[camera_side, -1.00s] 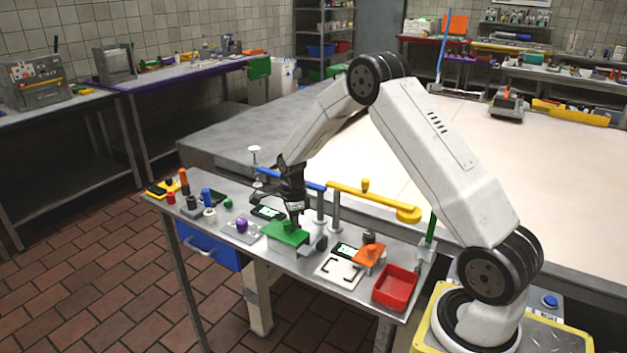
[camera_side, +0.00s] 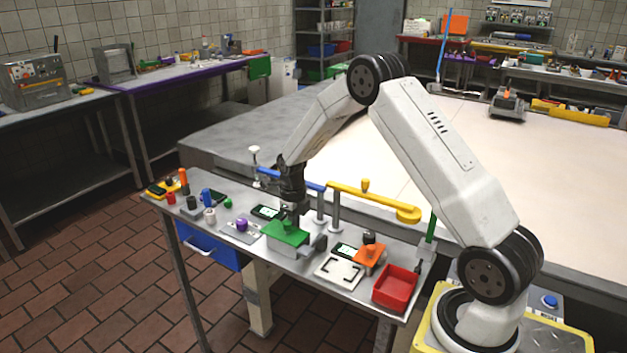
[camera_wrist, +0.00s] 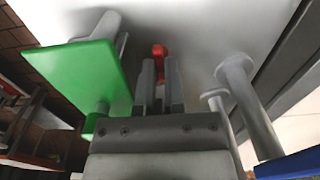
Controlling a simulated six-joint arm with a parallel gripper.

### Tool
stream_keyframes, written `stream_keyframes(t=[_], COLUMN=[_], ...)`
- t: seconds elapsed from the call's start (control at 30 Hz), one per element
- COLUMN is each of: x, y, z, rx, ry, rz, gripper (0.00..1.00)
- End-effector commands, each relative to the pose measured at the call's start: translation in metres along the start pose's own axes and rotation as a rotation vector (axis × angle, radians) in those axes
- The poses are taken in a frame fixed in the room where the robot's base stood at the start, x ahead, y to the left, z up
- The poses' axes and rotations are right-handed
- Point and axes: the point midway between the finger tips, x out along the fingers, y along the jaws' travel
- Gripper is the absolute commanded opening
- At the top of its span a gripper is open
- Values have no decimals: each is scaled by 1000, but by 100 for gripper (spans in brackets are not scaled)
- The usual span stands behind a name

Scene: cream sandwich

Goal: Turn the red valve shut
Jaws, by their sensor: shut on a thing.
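The red valve (camera_wrist: 158,50) shows in the wrist view as a small red piece at the tips of my fingers. My gripper (camera_wrist: 160,72) is shut on it, with one grey finger on each side. In the side view my gripper (camera_side: 290,208) points down at the table just behind the green plate (camera_side: 286,232). The red valve is hidden there by my gripper and the green plate. How far the valve is turned cannot be told.
The green plate fills the left of the wrist view (camera_wrist: 85,78), close beside my fingers. Grey posts (camera_wrist: 240,90) stand to the right, carrying blue (camera_side: 290,178) and yellow (camera_side: 372,198) bars in the side view. A red tray (camera_side: 396,288) sits at the table's right end.

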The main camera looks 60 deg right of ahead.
Motion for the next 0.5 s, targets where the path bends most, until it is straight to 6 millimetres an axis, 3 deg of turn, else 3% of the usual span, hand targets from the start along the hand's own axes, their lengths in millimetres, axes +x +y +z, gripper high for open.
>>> stream_keyframes(t=[0.5], x=[-1], y=[0], z=[0], rx=[61], ry=[-1], rz=[0], gripper=[0])
